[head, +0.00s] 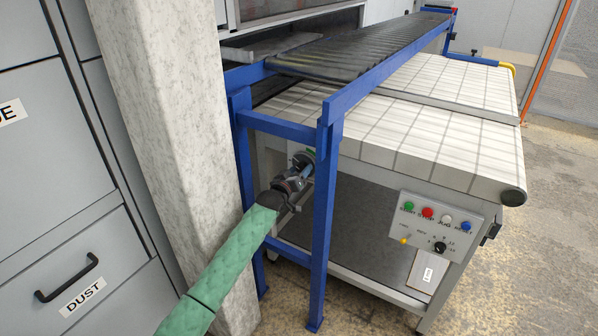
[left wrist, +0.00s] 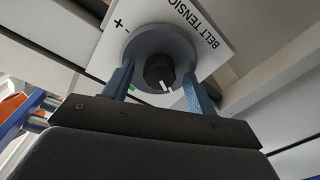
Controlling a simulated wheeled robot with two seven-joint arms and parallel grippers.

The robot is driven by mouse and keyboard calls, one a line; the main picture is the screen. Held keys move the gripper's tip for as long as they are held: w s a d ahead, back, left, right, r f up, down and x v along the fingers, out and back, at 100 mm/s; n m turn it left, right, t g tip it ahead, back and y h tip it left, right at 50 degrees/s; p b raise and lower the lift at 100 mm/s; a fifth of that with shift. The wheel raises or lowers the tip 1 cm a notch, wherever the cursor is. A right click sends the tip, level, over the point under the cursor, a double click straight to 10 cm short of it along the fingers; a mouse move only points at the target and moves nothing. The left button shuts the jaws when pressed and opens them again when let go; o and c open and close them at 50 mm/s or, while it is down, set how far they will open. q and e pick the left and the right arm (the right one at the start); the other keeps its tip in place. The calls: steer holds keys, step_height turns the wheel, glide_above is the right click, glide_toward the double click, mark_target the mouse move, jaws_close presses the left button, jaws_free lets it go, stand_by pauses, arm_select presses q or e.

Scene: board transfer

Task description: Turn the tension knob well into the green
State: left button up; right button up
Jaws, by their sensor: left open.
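The tension knob (left wrist: 159,68) is dark, with a white mark on its lower edge in the left wrist view. It sits in the middle of a round grey dial on a white plate (left wrist: 206,30) lettered "BELT TENSION", with plus and minus signs. My left gripper (left wrist: 159,76) is open, with one blue finger on each side of the knob; I cannot tell whether they touch it. My right gripper is not in view.
A blue post (head: 325,215) of the roller conveyor (head: 350,55) stands just right of my left gripper. A concrete pillar (head: 165,110) is close on the left of my arm. A control panel (head: 437,228) with coloured buttons is on the front of the white belt table (head: 440,135).

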arm_select(q)
steer(key=shift+w, duration=0.1)
steer(key=shift+c, duration=0.5)
steer(key=c, duration=0.9)
